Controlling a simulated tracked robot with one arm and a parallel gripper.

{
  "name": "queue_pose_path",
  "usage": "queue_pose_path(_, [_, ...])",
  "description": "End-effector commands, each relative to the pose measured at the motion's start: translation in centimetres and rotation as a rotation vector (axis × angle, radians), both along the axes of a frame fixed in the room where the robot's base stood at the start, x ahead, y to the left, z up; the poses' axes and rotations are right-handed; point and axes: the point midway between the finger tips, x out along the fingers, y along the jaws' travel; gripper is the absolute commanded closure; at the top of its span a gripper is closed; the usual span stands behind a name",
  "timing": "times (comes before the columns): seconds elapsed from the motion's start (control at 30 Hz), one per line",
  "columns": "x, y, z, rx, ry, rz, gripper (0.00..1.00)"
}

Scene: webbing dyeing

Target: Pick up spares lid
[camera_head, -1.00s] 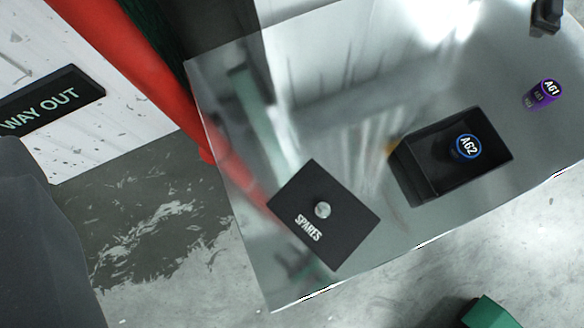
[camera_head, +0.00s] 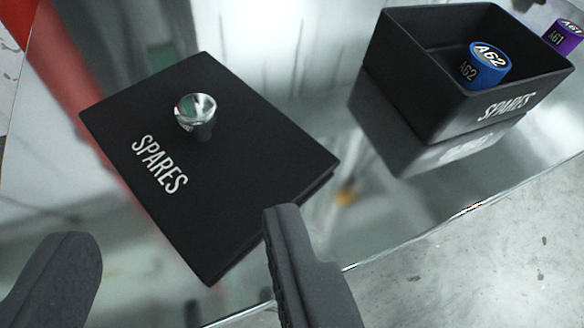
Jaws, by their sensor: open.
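The spares lid (camera_head: 235,185) is a flat black square plate marked "SPARES" in white. It lies on the shiny table at the left of the view. A round silver knob (camera_head: 196,112) stands up near its middle. My gripper (camera_head: 175,230) is open and empty, its two dark fingers apart at the bottom of the view. The right finger overlaps the lid's near right edge in the picture; I cannot tell whether it touches. The left finger is left of the lid's near corner. The knob lies beyond the fingertips.
An open black box (camera_head: 445,105) marked "SPARES" stands to the right, with a blue cylinder (camera_head: 484,66) labelled A62 inside. A purple cylinder (camera_head: 563,37) labelled A61 is at the far right. The reflective table's near edge (camera_head: 440,222) runs diagonally, with concrete floor below.

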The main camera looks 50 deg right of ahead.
Motion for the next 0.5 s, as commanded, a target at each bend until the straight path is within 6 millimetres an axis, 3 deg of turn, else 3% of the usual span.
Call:
queue_pose_path(0.17, [0.7,-0.7,-0.8,-0.007,-0.001,-0.005,0.53])
queue_pose_path(0.5, [5.2,-3.2,-3.6,-0.005,0.001,-0.005,0.53])
